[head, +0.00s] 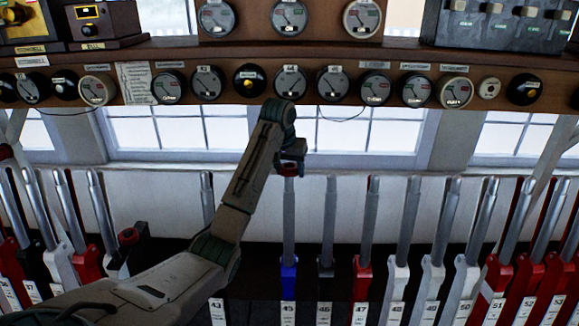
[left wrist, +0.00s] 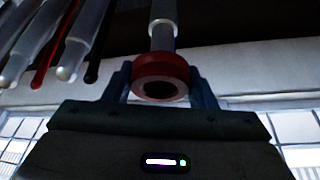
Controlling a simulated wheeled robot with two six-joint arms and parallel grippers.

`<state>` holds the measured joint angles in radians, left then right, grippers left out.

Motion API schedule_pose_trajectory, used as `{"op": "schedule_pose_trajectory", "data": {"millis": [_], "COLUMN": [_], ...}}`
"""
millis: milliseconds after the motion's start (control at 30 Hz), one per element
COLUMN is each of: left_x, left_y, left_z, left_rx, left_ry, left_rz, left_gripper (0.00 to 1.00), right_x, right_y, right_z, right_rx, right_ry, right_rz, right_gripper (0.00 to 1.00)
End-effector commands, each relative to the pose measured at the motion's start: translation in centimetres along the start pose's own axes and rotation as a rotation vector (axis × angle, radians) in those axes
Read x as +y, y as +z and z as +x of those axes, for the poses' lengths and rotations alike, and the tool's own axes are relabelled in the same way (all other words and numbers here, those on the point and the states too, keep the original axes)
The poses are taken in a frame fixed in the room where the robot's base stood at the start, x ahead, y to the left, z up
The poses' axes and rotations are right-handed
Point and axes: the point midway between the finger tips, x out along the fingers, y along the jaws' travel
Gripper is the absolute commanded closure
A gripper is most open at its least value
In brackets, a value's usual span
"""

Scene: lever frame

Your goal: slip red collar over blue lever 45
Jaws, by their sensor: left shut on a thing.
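The red collar (head: 289,170) is a short ring between the fingers of my left gripper (head: 291,161), which is shut on it. The collar is at the top end of blue lever 45 (head: 289,225), an upright grey shaft with a blue lower part. In the left wrist view the collar (left wrist: 161,76) sits between both fingers with its dark hole facing the camera, and the lever shaft (left wrist: 162,38) lines up behind it. No lever tip shows through the hole. I cannot tell whether the tip has entered the collar. My right gripper is not in view.
Black lever 46 (head: 326,225) stands close to the right, and red lever 47 (head: 368,225) beyond it. Another grey lever (head: 207,200) stands to the left, partly behind my arm. A wooden shelf (head: 330,52) with several dials runs above the levers.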

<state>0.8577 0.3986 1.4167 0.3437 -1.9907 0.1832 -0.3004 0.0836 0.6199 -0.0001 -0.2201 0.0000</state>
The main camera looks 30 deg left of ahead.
Motion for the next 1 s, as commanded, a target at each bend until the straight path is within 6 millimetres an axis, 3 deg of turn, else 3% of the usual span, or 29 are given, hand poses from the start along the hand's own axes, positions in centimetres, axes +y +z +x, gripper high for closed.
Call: {"op": "schedule_pose_trajectory", "data": {"millis": [1000], "left_x": [0.0], "left_y": [1.4], "left_z": [2.8], "left_rx": [0.0], "left_ry": [0.0], "left_rz": [0.0], "left_gripper": [0.69], "right_x": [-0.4], "right_y": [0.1], "right_z": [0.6], "right_rx": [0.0], "right_ry": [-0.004], "right_rz": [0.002], "right_gripper": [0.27]}}
